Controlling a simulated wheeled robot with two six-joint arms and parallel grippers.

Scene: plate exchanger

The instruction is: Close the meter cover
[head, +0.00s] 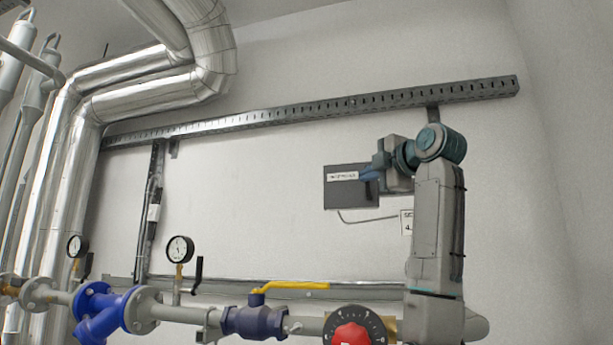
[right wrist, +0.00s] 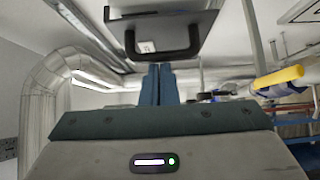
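The meter box (head: 340,195) is a dark grey case with a white label, on the wall right of centre in the head view. In the right wrist view a dark panel with a black U-shaped handle (right wrist: 163,55) shows at the top; I take it to be the cover. My right gripper (head: 369,174) is in front of the box's right part and hides some of it. In the right wrist view its two teal fingers (right wrist: 163,68) lie together, with nothing seen between them, and their tips appear close to the handle. I cannot tell whether they touch it. My left gripper is not in view.
A slotted metal rail (head: 330,107) runs above the box. Below are a pipe with a yellow-handled valve (head: 290,287), a pressure gauge (head: 180,249) and a red knob (head: 351,335). Large silver pipes (head: 85,130) stand at the left.

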